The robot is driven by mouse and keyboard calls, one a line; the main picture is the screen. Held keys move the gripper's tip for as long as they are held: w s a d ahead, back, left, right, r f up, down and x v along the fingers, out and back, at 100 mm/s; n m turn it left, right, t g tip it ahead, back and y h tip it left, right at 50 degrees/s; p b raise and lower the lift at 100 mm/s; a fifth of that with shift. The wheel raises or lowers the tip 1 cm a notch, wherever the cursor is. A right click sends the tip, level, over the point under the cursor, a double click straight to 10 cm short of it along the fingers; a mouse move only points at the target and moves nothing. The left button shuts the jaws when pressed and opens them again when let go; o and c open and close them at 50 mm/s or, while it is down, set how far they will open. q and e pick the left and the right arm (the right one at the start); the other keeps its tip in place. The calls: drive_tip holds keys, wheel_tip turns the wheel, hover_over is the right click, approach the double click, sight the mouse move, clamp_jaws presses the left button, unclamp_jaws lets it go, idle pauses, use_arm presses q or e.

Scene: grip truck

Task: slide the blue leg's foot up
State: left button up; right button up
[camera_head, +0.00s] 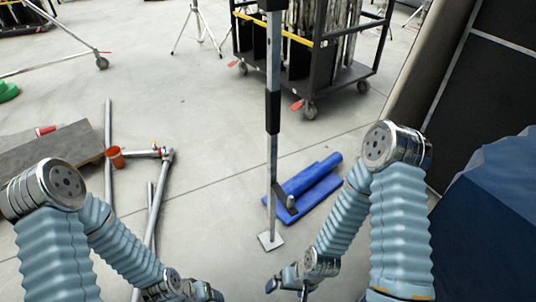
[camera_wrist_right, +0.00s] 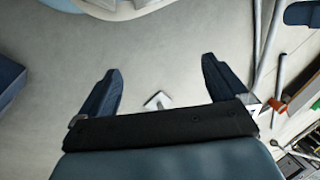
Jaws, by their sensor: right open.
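An upright grey pole (camera_head: 272,160) with black sleeves stands in the middle of the head view on a pale square foot plate (camera_head: 270,241), flat on the floor. The plate also shows in the right wrist view (camera_wrist_right: 158,101). A dark lever-like piece (camera_head: 285,198) sits low on the pole. I see no blue on the pole; blue pieces (camera_head: 308,186) lie on the floor behind it. My right gripper (camera_head: 289,282) is open and empty, nearer to me than the plate and apart from it. My left gripper (camera_head: 195,291) is at the bottom edge, partly cut off.
Grey tubes (camera_head: 157,205) and an orange cup-like piece (camera_head: 115,157) lie to the left, by a grey board (camera_head: 50,150). A wheeled black cart (camera_head: 310,75) stands behind the pole. A dark blue covered shape (camera_head: 490,215) fills the right. Floor around the plate is clear.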

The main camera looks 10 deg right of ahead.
use_arm(q)
drive_tip(key=shift+c, duration=0.2)
drive_tip(key=w+d+r+m+h+b, duration=0.2)
drive_tip(key=w+d+r+m+h, duration=0.15)
drive_tip(key=w+d, duration=0.6)
drive_tip(key=m+t+h+b, duration=0.1)
drive_tip(key=m+t+h, duration=0.4)
drive_tip(key=m+h, duration=0.65)
approach(269, 113)
drive_tip(key=w+d, duration=0.1)
drive_tip(key=d, duration=0.3)
drive_tip(key=w+d+y, duration=0.1)
drive_tip(key=w+d, duration=0.1)
drive_tip(key=d, duration=0.2)
drive_tip(key=w+d+r+m+y, duration=0.1)
drive_tip(key=d, duration=0.3)
drive_tip(key=shift+w+d, duration=0.15)
drive_tip(key=shift+w, duration=0.25)
